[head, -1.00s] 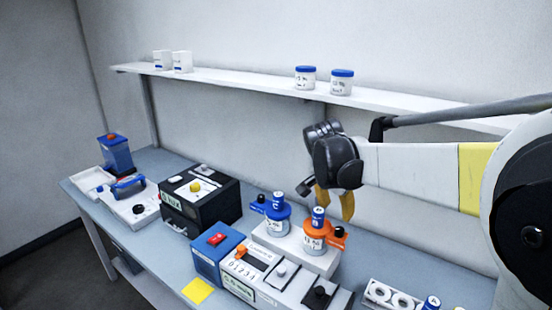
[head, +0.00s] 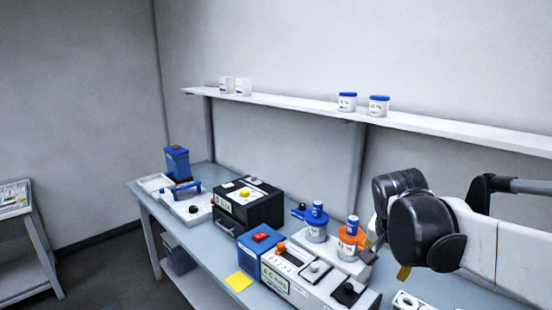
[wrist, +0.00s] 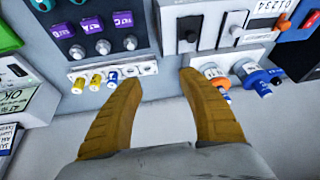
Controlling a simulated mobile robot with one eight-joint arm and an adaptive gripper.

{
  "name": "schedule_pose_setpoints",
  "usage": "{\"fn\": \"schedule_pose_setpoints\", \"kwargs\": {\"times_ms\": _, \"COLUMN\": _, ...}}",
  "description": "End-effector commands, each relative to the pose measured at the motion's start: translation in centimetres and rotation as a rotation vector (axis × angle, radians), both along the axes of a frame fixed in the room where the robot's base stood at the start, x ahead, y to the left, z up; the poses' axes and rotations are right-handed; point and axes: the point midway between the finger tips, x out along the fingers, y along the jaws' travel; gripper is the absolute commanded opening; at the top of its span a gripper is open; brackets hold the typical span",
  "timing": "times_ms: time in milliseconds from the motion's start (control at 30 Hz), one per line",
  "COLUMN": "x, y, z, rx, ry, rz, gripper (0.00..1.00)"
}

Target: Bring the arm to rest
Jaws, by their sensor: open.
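My arm reaches in from the right side of the head view, white with a black wrist joint. My gripper shows in the wrist view (wrist: 158,88) as two orange-brown fingers spread wide apart, with nothing between them. In the head view only a small part of a finger (head: 403,272) shows, below the black joint, and the rest is hidden.
A black box (head: 247,208), a blue box with a red switch (head: 262,243) and a white rack (wrist: 112,73) are on the bench. A shelf (head: 300,105) bears white containers. A side table (head: 38,245) stands left.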

Motion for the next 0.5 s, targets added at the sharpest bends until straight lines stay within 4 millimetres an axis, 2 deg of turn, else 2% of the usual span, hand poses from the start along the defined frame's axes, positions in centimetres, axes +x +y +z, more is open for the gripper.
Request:
{"fn": "schedule_pose_setpoints", "kwargs": {"times_ms": 167, "x": -5.0, "y": 1.8, "z": -1.6, "rx": -0.014, "ry": -0.036, "rz": 0.192, "gripper": 0.47}}
{"fn": "schedule_pose_setpoints", "kwargs": {"times_ms": 300, "x": -9.9, "y": 3.6, "z": -4.2, "rx": -0.046, "ry": -0.086, "rz": 0.396, "gripper": 0.47}}
{"fn": "schedule_pose_setpoints", "kwargs": {"times_ms": 400, "x": -12.6, "y": 4.6, "z": -6.1, "rx": -0.077, "ry": -0.124, "rz": 0.52, "gripper": 0.47}}
{"fn": "schedule_pose_setpoints", "kwargs": {"times_ms": 500, "x": -14.5, "y": 5.4, "z": -7.6, "rx": -0.104, "ry": -0.153, "rz": 0.609, "gripper": 0.47}}
